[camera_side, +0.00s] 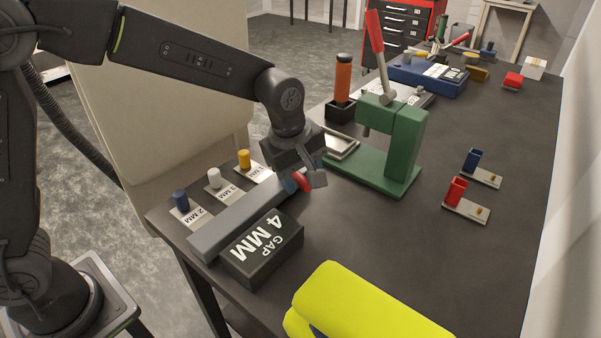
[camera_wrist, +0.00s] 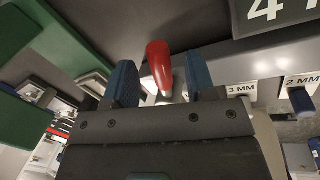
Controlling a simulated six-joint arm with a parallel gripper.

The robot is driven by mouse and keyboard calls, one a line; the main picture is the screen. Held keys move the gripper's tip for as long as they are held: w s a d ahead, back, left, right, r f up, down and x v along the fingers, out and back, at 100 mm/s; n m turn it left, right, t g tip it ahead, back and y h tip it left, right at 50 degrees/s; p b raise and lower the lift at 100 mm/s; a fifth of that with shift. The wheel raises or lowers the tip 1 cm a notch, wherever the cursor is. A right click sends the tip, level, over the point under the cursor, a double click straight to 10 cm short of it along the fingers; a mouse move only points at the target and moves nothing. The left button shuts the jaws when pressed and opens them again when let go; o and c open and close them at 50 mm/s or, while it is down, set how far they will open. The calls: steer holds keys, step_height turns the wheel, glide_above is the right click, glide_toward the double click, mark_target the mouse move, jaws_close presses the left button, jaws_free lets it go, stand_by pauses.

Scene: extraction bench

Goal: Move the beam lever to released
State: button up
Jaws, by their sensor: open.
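The beam lever shows as a short red handle (camera_side: 302,181) at the right end of the long grey beam (camera_side: 232,219). In the wrist view the red handle (camera_wrist: 158,62) lies between my two blue finger pads, with gaps on both sides. My gripper (camera_side: 297,184) is open around or just above the handle; I cannot tell the exact depth. The fingers (camera_wrist: 161,78) and the wrist hide part of the lever and the beam's right end.
A green press (camera_side: 400,150) with a tall red-handled lever (camera_side: 375,32) stands close to the right of my gripper. Yellow, white and blue knobs on labelled plates (camera_side: 197,216) line the beam's far side. A bright yellow object (camera_side: 365,305) lies in front.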

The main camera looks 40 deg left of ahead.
step_height(320, 180, up, 14)
steer(key=s, duration=0.2)
steer(key=shift+s+a+f, duration=0.2)
steer(key=shift+s+a, duration=0.1)
steer(key=shift+a, duration=0.15)
steer(key=s+a+f+m+t, duration=0.1)
steer(key=s+a+f+m, duration=0.1)
steer(key=s+a+m, duration=0.4)
steer(key=s+a+f+m+t, duration=0.2)
steer(key=s+a+m, duration=0.4)
steer(key=s, duration=0.7)
steer(key=shift+a+f+m+t+y, duration=0.25)
steer(key=shift+f+m+y, duration=0.2)
steer(key=shift+m, duration=0.65)
